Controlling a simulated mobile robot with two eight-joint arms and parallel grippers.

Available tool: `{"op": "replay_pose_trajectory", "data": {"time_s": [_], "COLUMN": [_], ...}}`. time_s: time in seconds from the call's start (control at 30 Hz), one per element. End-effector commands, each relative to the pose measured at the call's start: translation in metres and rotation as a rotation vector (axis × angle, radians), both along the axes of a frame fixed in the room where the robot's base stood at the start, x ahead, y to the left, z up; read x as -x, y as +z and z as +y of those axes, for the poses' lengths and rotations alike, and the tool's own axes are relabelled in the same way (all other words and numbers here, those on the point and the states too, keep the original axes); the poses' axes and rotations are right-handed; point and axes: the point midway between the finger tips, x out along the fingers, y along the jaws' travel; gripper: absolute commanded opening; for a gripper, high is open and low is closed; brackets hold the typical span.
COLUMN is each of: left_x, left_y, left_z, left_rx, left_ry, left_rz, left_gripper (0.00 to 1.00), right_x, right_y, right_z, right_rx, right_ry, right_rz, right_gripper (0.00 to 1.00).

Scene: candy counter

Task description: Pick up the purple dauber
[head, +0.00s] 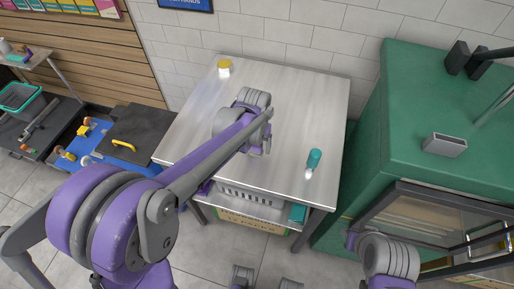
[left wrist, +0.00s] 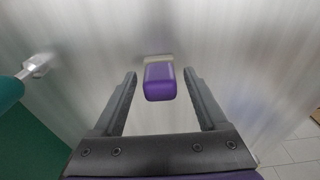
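The purple dauber (left wrist: 160,82) shows in the left wrist view, with a purple body and a pale beige end. It lies between the two open fingers of my left gripper (left wrist: 160,88), with a gap on each side. In the head view my left arm reaches over the metal table and hides the dauber; the left gripper (head: 257,148) is low over the tabletop. My right arm shows at the lower right of the head view, but its fingertips cannot be made out.
The metal table (head: 300,100) carries a teal dauber (head: 314,160) at right and a yellow-topped jar (head: 224,68) at back left. The teal one also shows at left in the left wrist view (left wrist: 10,92). A green cabinet (head: 440,95) stands right of the table.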

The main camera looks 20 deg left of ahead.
Motion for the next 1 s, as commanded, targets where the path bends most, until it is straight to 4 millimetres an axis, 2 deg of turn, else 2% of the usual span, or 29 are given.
{"op": "replay_pose_trajectory", "data": {"time_s": [0.03,0.3,0.4,0.73,0.87,1.0], "left_x": [0.000,0.000,0.000,0.000,0.000,0.000], "left_y": [0.000,0.000,0.000,0.006,0.026,0.055], "left_z": [0.000,0.000,0.000,0.000,0.000,0.000], "left_rx": [0.000,0.000,0.000,0.000,0.000,0.000], "left_ry": [0.000,0.000,0.000,0.000,0.000,0.000], "left_rz": [0.000,0.000,0.000,0.000,0.000,0.000], "left_gripper": [0.64,0.15,0.00,0.00,0.00,0.00], "right_x": [0.000,0.000,0.000,0.000,0.000,-0.001], "right_y": [0.000,0.000,0.000,0.001,0.003,0.006], "right_z": [0.000,0.000,0.000,0.000,0.000,0.000], "right_rx": [0.000,0.000,0.000,0.000,0.000,0.000], "right_ry": [0.000,0.000,0.000,0.000,0.000,0.000], "right_rz": [0.000,0.000,0.000,0.000,-0.001,-0.002], "right_gripper": [0.34,0.34,0.34,0.34,0.34,0.34]}}
